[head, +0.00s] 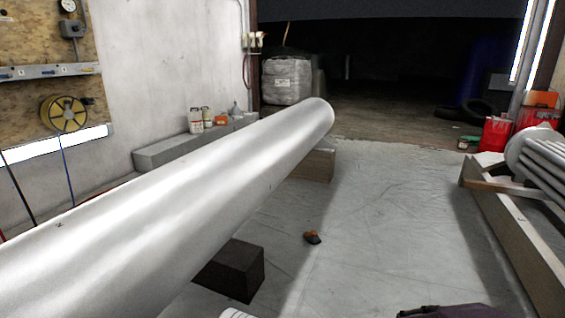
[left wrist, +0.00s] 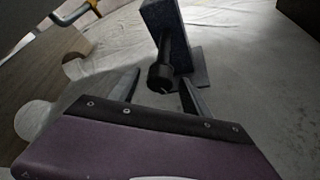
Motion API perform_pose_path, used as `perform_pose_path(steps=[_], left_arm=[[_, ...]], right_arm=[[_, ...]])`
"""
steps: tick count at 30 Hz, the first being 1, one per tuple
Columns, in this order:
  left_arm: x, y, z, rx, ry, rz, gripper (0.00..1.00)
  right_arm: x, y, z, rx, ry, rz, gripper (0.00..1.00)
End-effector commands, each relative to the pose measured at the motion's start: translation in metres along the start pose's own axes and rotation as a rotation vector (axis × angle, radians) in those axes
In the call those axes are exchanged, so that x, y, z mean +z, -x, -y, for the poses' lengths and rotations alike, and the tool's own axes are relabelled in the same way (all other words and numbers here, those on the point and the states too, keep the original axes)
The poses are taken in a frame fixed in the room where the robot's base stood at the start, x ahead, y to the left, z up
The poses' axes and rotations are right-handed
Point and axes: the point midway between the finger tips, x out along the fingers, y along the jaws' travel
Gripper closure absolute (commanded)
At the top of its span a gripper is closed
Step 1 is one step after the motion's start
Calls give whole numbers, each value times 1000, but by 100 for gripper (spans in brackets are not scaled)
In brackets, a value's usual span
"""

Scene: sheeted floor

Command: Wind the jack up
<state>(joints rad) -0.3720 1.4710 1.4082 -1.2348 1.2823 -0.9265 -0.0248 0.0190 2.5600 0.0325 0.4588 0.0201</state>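In the left wrist view, a dark jack stands on the floor, with an upright post (left wrist: 181,45) on a flat plate. A short dark round stub (left wrist: 162,77) sticks out from it towards the camera. My left gripper (left wrist: 161,86) is open, its two dark fingers on either side of the stub's end with gaps visible. I cannot tell how deep the stub sits between them. The head view shows neither the jack nor the left gripper's fingers. A dark purple housing (head: 440,311) at the head view's bottom edge looks like my right gripper; its fingers are hidden.
A large silver pipe (head: 190,190) crosses the head view, with a dark block (head: 232,272) and a farther block (head: 316,164) beneath. A small orange-black object (head: 312,237) lies on the sheeted floor. A wooden frame (head: 500,235) stands at right. The middle floor is mostly clear.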

Motion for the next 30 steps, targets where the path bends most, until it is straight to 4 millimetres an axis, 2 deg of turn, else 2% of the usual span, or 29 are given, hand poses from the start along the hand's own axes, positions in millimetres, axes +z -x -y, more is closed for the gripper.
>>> perform_pose_path(steps=[2, 5, 12, 21, 27, 30], left_arm=[[1, 1, -1, -4, 8, 1, 44], [6, 3, -7, -43, 88, 1, 44], [5, 2, -11, -195, 394, 0, 44], [0, 0, -12, -399, 814, 0, 44], [-4, -2, -9, -519, 1064, 1, 44], [-5, -2, -7, -535, 1101, 0, 44]], right_arm=[[0, 4, 0, 0, 0, 0, 44], [-2, 25, 0, 0, 0, 0, 44], [-7, 71, 1, 0, 0, 0, 44], [-12, 117, 2, 0, 0, 0, 44], [-13, 128, 2, 0, 0, 0, 44], [-13, 128, 2, 0, 0, 0, 44]])
